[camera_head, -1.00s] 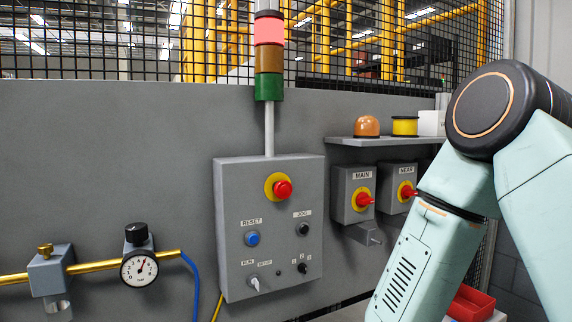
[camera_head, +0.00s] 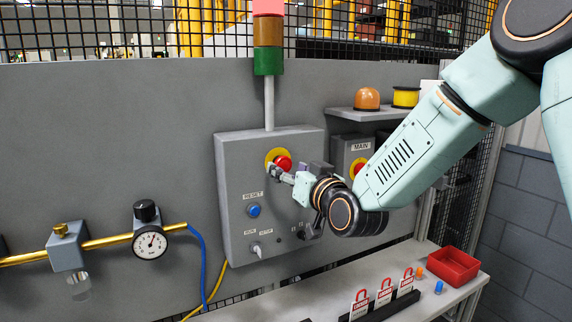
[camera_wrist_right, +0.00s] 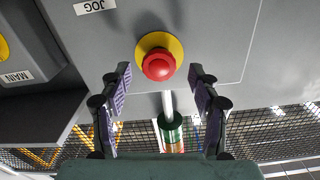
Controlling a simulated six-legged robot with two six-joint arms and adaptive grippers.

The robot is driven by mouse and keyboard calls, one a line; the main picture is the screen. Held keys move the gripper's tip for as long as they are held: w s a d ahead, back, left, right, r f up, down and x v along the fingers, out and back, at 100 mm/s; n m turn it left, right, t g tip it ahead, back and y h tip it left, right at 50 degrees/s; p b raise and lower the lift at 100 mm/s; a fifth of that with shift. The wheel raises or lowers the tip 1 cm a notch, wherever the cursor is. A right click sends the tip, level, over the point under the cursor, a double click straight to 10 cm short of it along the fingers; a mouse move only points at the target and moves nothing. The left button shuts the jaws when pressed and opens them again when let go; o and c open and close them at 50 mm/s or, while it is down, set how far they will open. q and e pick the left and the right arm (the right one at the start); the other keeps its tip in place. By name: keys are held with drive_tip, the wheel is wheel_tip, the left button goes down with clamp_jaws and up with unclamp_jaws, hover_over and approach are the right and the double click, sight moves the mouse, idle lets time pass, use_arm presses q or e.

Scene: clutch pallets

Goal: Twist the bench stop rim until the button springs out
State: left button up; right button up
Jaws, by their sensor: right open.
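The bench stop is a red mushroom button (camera_head: 284,162) on a yellow ring (camera_head: 270,155), high on the grey control box (camera_head: 232,190). My right gripper (camera_head: 277,173) is at the button's lower side in the head view. In the right wrist view, which shows the box upside down, the red button (camera_wrist_right: 158,66) and yellow ring (camera_wrist_right: 146,43) sit between the lines of the two open fingers (camera_wrist_right: 160,78). The fingertips are apart from the button on both sides there, with nothing between the pads. My left gripper is out of view.
A blue reset button (camera_head: 254,210) and a selector switch (camera_head: 256,248) are lower on the box. The MAIN switch box (camera_head: 350,148) stands close behind my right wrist. The bench (camera_head: 440,292) carries lockout tags (camera_head: 383,292) and a red bin (camera_head: 454,266). A stack light (camera_head: 268,60) rises above the box.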

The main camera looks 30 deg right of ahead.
drive_tip(key=shift+w+d, duration=0.1)
drive_tip(key=shift+w, duration=0.7)
drive_tip(key=shift+w+f, duration=0.1)
drive_tip(key=shift+w, duration=0.3)
drive_tip(key=shift+c, duration=0.5)
drive_tip(key=shift+s, duration=0.15)
drive_tip(key=shift+c, duration=1.4)
drive_tip(key=c, duration=0.8)
